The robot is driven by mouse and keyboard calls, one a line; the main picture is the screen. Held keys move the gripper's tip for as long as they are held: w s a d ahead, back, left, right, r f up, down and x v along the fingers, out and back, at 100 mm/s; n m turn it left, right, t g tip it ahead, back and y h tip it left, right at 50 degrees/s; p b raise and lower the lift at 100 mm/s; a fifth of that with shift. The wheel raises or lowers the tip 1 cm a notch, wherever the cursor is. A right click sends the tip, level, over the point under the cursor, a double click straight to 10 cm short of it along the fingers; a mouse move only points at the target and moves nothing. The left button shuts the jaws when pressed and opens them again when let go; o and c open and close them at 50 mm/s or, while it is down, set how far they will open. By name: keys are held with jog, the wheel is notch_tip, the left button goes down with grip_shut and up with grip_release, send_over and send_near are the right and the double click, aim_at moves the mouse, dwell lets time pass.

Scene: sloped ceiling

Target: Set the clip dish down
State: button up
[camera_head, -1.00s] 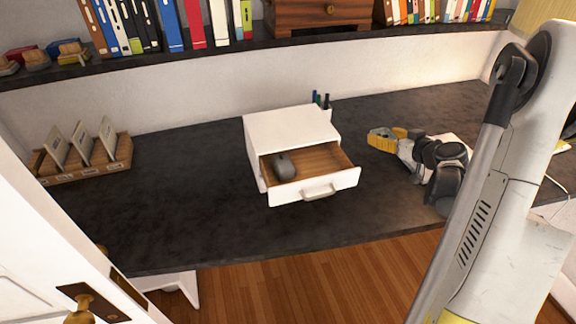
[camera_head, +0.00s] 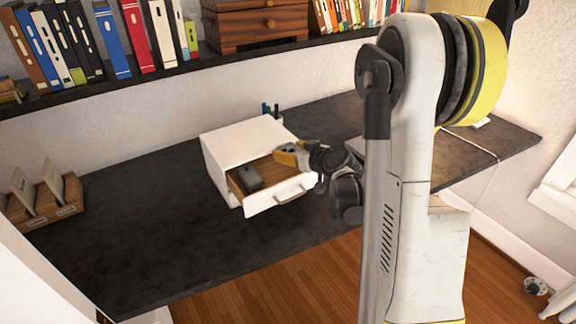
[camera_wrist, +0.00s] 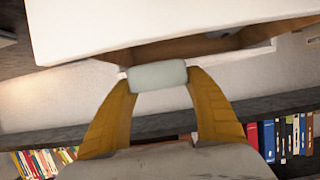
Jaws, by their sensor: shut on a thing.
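My gripper (camera_head: 287,156) has yellow fingers and is over the right side of the open drawer (camera_head: 273,201) in the head view. In the wrist view my gripper (camera_wrist: 158,76) is shut on a small pale grey-green piece, which I take to be the clip dish (camera_wrist: 157,75). Only its narrow side shows there, and I cannot make out the dish in the head view. The drawer belongs to a white box (camera_head: 245,140) on the dark desk (camera_head: 140,215). A dark grey computer mouse (camera_head: 250,178) lies in the drawer's left part.
Pens (camera_head: 270,109) stand behind the white box. A wooden holder with cards (camera_head: 58,212) is at the left. A shelf with books (camera_head: 115,38) and a wooden chest (camera_head: 250,22) runs above the desk.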

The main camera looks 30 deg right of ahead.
notch_tip(320, 180, down, 4)
jog(key=shift+a+f+b, duration=0.1)
jog(key=shift+f+b, duration=0.05)
jog(key=shift+b, duration=0.9)
jog(key=shift+f+b, duration=0.35)
jog(key=shift+b, duration=0.1)
jog(key=shift+f, duration=0.1)
jog(key=o, duration=1)
jog(key=shift+c, duration=0.2)
